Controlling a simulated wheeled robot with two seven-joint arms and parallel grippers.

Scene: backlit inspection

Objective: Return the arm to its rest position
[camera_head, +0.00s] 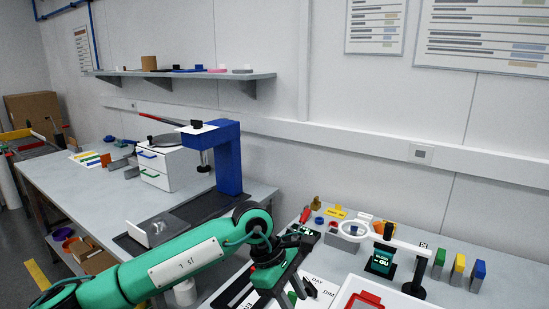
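My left arm (180,262), green with a white label plate, comes in from the lower left and reaches over the front of the bench. Its gripper (290,290) points down above the near edge of the right-hand bench, beside a white board with dark lettering (318,284). The fingers are partly hidden and cut by the bottom edge, so I cannot tell whether they are open or shut. No held object can be made out. My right gripper is not in view.
A ring magnifier (368,233) stands right of the gripper, near a dark green labelled block (381,262). Green, yellow and blue blocks (458,268) stand farther right. A red-handled item (365,299) lies in a white tray. A blue stand (228,160) rises behind the arm.

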